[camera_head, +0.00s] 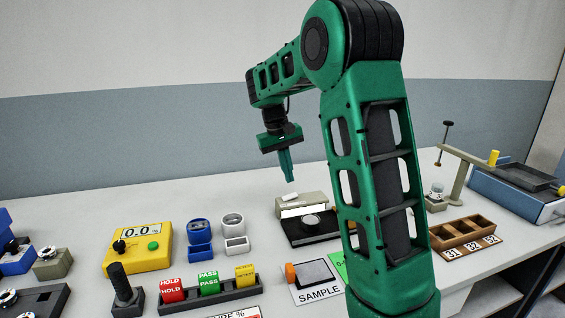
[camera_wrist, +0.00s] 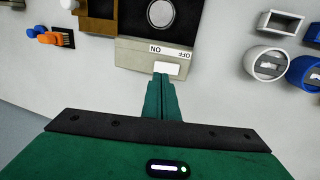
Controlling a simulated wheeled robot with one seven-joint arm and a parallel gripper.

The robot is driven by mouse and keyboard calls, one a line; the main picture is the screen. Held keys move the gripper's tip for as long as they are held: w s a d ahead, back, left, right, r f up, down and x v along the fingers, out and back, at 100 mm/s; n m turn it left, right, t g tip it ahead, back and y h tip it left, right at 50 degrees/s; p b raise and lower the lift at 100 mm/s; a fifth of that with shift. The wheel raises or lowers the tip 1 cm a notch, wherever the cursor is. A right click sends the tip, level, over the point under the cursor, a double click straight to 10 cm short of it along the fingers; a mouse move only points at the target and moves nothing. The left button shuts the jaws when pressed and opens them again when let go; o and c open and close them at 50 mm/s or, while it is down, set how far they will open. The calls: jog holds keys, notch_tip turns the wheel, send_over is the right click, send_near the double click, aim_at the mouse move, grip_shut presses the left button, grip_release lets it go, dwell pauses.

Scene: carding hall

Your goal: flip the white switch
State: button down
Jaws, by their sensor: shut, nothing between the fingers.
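The white switch (camera_head: 290,197) is a small white rocker on top of a beige box (camera_head: 315,205) towards the back of the table. In the wrist view the switch (camera_wrist: 168,68) lies just beyond my fingertips, beside a label strip with upside-down lettering, seemingly ON and OFF. My gripper (camera_head: 291,180) is green, points down and is shut with nothing in it. Its fingertips (camera_wrist: 162,77) appear just above the switch in the head view, with a small gap in the picture. My fingers cover part of the box's near edge in the wrist view.
A black plate with a grey disc (camera_head: 311,221) adjoins the box's front. Blue (camera_head: 199,232) and white (camera_head: 233,224) round-topped holders stand left of it. A yellow meter (camera_head: 138,249) is farther left. A wooden tray (camera_head: 463,236) lies right. Bare table surrounds the box's back.

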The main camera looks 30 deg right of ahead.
aim_at(292, 195)
jog(key=shift+x, duration=2.5)
jog(key=shift+a, duration=0.15)
